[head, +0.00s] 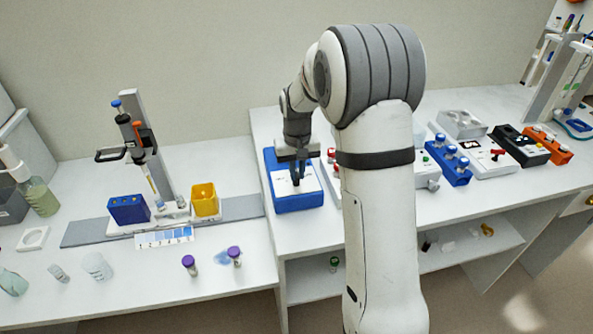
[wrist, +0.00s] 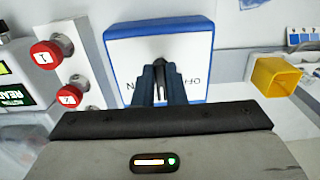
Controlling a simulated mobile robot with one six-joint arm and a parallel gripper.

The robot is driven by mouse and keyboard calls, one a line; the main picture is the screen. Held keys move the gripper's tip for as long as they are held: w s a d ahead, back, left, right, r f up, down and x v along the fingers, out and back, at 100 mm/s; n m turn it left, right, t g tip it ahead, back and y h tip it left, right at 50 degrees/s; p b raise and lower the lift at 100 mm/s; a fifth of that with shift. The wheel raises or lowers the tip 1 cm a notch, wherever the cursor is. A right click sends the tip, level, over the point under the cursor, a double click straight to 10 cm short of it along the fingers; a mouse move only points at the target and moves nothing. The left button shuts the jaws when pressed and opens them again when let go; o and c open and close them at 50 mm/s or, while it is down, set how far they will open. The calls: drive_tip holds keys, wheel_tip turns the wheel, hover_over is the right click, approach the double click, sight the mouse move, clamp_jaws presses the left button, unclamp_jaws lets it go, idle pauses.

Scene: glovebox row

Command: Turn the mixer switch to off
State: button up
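A blue box with a white top panel (wrist: 190,50) stands beneath my gripper; this is the likely mixer switch box. It also shows in the head view (head: 295,203). Dark lettering on the panel is partly hidden by my fingers. A dark switch lever (wrist: 159,64) stands on the panel between my two fingertips. My gripper (wrist: 160,75) points down at the panel, its fingers close together on either side of the lever. It also shows in the head view (head: 297,172). Whether the fingers press on the lever is not clear.
A unit with red knobs (wrist: 50,54) stands close beside the box. A yellow container (wrist: 275,76) is on the other side; it also shows in the head view (head: 205,199). More switch boxes line the bench at right, partly behind my arm.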

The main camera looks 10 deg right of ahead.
clamp_jaws()
drive_tip(key=shift+d+n+b, duration=0.1)
drive_tip(key=shift+n+b, duration=0.3)
drive_tip(key=shift+n, duration=0.6)
drive_tip(key=shift+d+n+b, duration=0.1)
drive_tip(key=shift+n+b, duration=0.2)
drive_tip(key=shift+n, duration=1.5)
drive_tip(key=o, duration=0.5)
unclamp_jaws()
wheel_tip(320, 180, up, 8)
drive_tip(key=shift+f+b, duration=0.15)
drive_tip(key=shift+b, duration=0.2)
